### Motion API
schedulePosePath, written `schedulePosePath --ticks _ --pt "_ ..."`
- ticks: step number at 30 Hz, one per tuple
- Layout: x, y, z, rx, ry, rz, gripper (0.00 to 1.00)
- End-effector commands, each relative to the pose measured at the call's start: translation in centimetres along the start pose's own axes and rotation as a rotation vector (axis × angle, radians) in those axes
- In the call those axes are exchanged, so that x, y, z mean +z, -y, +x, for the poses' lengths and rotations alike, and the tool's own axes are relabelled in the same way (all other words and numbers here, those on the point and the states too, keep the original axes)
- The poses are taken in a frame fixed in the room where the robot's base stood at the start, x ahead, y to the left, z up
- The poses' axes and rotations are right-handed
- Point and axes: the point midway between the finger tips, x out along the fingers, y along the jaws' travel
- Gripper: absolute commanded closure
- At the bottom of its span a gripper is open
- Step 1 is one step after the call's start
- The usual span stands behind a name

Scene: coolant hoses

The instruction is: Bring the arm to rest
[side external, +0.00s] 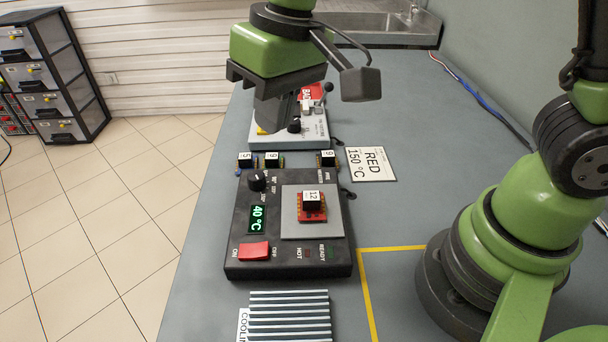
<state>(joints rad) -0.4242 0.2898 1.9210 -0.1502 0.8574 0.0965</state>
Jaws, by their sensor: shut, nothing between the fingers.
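My gripper (276,114) hangs above the bench at the upper middle of the side external view. It is shut and empty, in front of a white-grey device in the picture, and hides part of it. Below it stands a black hotplate box (240,225) with a green display reading 40 °C, a knob (257,181) and a red ON/OFF switch (254,250). On its pale plate (295,228) sits a red board (312,214) bearing a black block labelled 12 (312,197). My gripper is clear of the hotplate.
Small numbered boards (272,160) stand behind the hotplate. The white-grey device (315,127) has a lever and a red label. A RED 150 °C card (370,164) lies right. A ribbed cooling rack (289,318) is at the front. Yellow tape (366,290) marks the bench; free bench lies right.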

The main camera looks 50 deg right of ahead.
Motion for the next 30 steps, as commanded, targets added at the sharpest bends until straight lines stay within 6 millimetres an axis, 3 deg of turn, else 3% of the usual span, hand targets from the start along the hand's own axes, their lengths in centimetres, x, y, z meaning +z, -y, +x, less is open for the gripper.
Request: schedulePosePath --ticks 1,6,12,19,30 --pt "0.5 -1.2 -2.2 -0.019 -0.046 0.043 1.00" --pt "3.4 -4.6 -7.3 -0.064 -0.172 0.162 1.00" --pt "8.0 -7.4 -10.8 -0.103 -0.324 0.285 1.00" --pt "11.5 -8.6 -11.7 -0.121 -0.437 0.363 1.00" --pt "12.2 -8.7 -11.7 -0.123 -0.458 0.375 1.00"
